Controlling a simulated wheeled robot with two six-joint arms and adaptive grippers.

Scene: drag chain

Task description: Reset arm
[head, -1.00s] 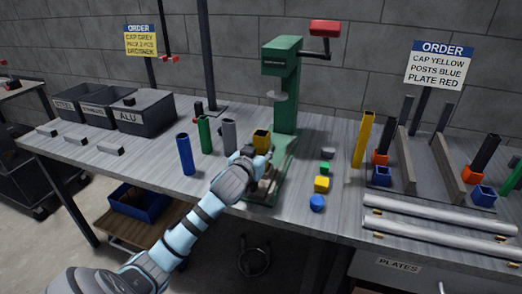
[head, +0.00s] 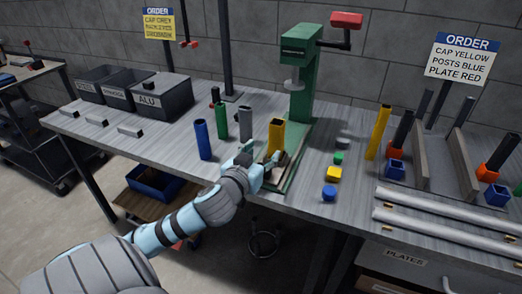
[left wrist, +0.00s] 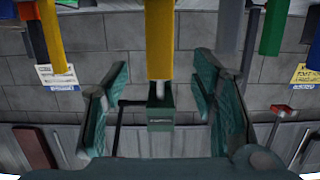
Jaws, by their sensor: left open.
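My left gripper (head: 258,168) is at the front edge of the bench, just in front of the green press (head: 300,80). It is open and empty. A yellow post (head: 276,138) stands upright on the press base, just beyond my fingers. In the left wrist view, which is upside down, the yellow post (left wrist: 160,40) shows between the spread fingers (left wrist: 160,100), with a gap on each side. The press (left wrist: 160,118) shows behind it. My right gripper is not in view.
Blue (head: 202,139), green (head: 222,121) and grey (head: 246,124) posts stand left of the press. Blue (head: 329,193), yellow (head: 333,174) and green (head: 339,158) caps lie to its right. Silver rails (head: 440,210) lie at the front right. Dark bins (head: 163,97) stand at the back left.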

